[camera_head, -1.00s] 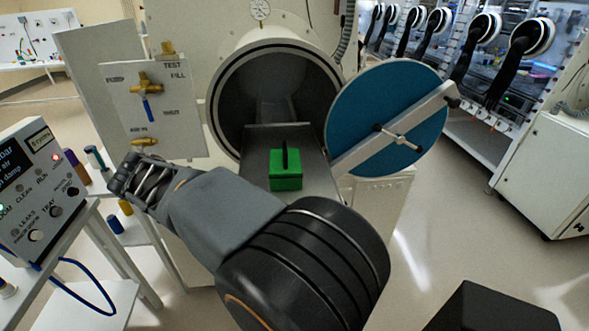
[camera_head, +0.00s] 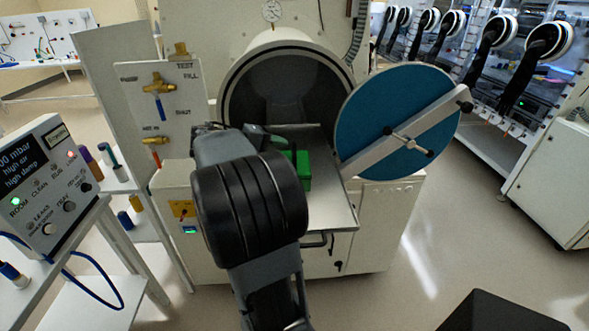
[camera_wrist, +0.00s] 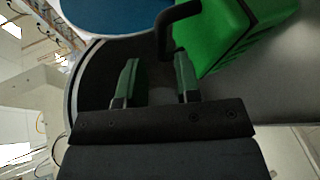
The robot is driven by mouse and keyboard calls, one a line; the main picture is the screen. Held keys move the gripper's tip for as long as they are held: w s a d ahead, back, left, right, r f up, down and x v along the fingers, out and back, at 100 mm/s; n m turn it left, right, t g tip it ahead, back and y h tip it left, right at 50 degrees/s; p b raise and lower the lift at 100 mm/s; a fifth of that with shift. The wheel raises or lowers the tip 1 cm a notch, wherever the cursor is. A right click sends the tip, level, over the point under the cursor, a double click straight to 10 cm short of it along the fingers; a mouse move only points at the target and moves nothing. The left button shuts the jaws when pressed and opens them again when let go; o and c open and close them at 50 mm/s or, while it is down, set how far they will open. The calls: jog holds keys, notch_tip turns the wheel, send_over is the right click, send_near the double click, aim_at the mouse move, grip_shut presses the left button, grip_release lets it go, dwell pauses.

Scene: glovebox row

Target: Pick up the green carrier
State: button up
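The green carrier (camera_head: 304,170) is a green block on the pulled-out metal tray (camera_head: 333,205) before the round chamber opening. My arm hides its left part in the head view. In the wrist view the carrier (camera_wrist: 225,35) is at the upper right, and its black handle (camera_wrist: 164,38) curves out to the left. My gripper (camera_wrist: 155,65) is open, with two greenish fingers apart and nothing between them. The handle lies just beyond the fingertips, near the right finger; I see no clear contact. In the head view my gripper (camera_head: 265,136) is mostly hidden behind my wrist, beside the carrier.
The round blue door (camera_head: 390,105) stands open on the right, close to the tray, with a bar and handle across it. A valve panel (camera_head: 165,105) stands on the left. A control box (camera_head: 45,185) is at the far left.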

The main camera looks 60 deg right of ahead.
aim_at(294, 149)
jog(key=shift+p+x, duration=0.6)
jog(key=shift+x, duration=2.1)
jog(key=shift+c, duration=0.3)
grip_shut()
jog(key=shift+f, duration=0.1)
jog(key=shift+a, duration=0.1)
